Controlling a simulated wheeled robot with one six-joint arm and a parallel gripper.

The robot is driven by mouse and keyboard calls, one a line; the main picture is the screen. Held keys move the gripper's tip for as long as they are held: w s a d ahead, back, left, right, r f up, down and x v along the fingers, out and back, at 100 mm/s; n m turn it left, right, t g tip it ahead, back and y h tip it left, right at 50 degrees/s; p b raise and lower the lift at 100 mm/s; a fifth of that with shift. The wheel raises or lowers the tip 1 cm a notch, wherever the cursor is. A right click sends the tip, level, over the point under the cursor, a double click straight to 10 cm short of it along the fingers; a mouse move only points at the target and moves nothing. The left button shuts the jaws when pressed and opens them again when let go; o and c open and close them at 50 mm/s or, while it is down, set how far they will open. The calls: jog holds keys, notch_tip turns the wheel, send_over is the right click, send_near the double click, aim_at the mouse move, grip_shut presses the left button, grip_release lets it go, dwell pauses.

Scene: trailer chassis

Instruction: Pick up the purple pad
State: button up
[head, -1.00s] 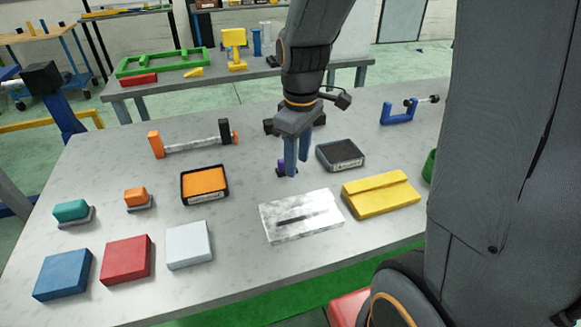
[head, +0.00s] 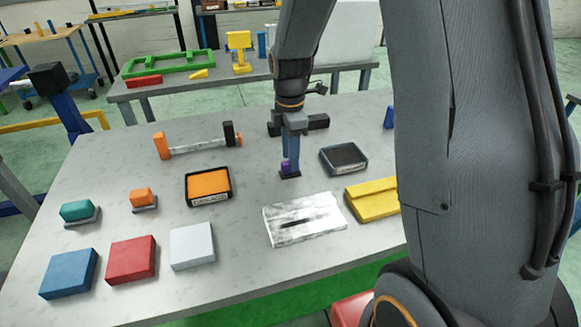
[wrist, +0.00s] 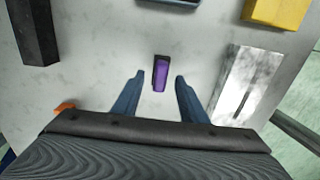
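The purple pad (head: 285,167) is a small purple block on a dark base, standing on the grey table (head: 130,195). In the wrist view the purple pad (wrist: 161,76) lies upright in the picture, between and slightly beyond the fingertips. My gripper (head: 291,158) points down just above and beside the pad, its blue fingers partly covering it in the head view. In the wrist view my gripper (wrist: 160,77) is open, with a gap on both sides of the pad. The fingers hold nothing.
A white slotted plate (head: 303,218) lies in front, with a yellow block (head: 371,199) to its right. A dark-topped tray (head: 344,158) is right of the pad, an orange-filled tray (head: 208,185) left. A black bar (head: 318,122) lies behind. The table around the pad is clear.

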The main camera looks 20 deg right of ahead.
jog(key=shift+f+p, duration=0.3)
jog(key=shift+f, duration=1.2)
grip_shut()
notch_tip(320, 180, up, 10)
jog(key=shift+r+b, duration=0.1)
jog(key=shift+b, duration=1.1)
jog(key=c, duration=0.6)
grip_release()
grip_shut()
